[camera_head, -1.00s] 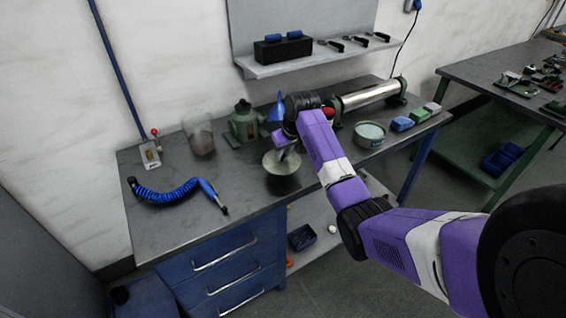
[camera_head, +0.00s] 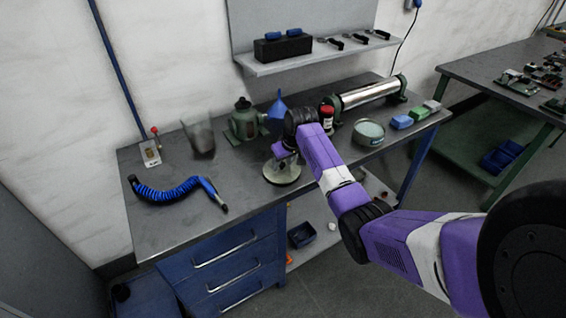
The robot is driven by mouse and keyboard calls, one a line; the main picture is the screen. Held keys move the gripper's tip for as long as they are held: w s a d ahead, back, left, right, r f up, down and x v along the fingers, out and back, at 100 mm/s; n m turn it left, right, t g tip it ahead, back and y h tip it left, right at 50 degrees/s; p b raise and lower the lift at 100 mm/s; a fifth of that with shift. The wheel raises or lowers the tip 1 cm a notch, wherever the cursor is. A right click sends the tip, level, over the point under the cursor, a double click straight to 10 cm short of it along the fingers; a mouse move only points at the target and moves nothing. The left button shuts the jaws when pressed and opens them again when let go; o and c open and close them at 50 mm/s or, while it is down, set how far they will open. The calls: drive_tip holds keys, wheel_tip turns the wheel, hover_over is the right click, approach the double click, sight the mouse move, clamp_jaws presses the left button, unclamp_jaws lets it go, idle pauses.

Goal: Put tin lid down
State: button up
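The tin lid (camera_head: 281,174) is a pale round disc with a darker rim. It lies about level at the workbench's front edge, and looks to be on or just above the top. My gripper (camera_head: 285,161) points down over its middle, with the fingers at the lid. The fingers are small and partly hidden by the wrist, so I cannot see whether they still grip it. The open round tin (camera_head: 368,132), green with pale contents, stands on the bench to the right.
A metal cylinder (camera_head: 369,93) lies behind the tin. Bare bench lies left of the lid.

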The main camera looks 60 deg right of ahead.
drive_tip(key=v, duration=1.2)
drive_tip(key=w+a+f+n+t, duration=0.1)
drive_tip(key=w+a+f, duration=0.1)
drive_tip(key=a+f, duration=0.5)
drive_tip(key=w+a+f+t, duration=0.2)
drive_tip(key=a+f, duration=0.2)
drive_tip(key=a, duration=0.5)
drive_tip(key=s+a+f+t, duration=0.1)
drive_tip(key=s+a, duration=0.3)
drive_tip(key=a, duration=0.3)
drive_tip(key=s+a+f+n+t, duration=0.1)
drive_tip(key=s+a, duration=0.3)
drive_tip(key=a, duration=0.3)
drive_tip(key=s+a+f+t, duration=0.2)
drive_tip(key=s+a, duration=0.2)
drive_tip(key=a, duration=0.3)
drive_tip(key=s+a+r+n+t+y, duration=0.1)
drive_tip(key=s+a+r+n+t, duration=0.1)
drive_tip(key=s+r, duration=0.6)
drive_tip(key=s+a+r+n+t+y, duration=0.1)
drive_tip(key=s+a+r+n+t, duration=0.1)
drive_tip(key=s+a+r, duration=0.3)
drive_tip(key=s+r+b, duration=0.1)
drive_tip(key=s+r, duration=0.3)
drive_tip(key=s, duration=0.1)
drive_tip(key=shift+a+r, duration=0.25)
drive_tip(key=shift+r, duration=0.05)
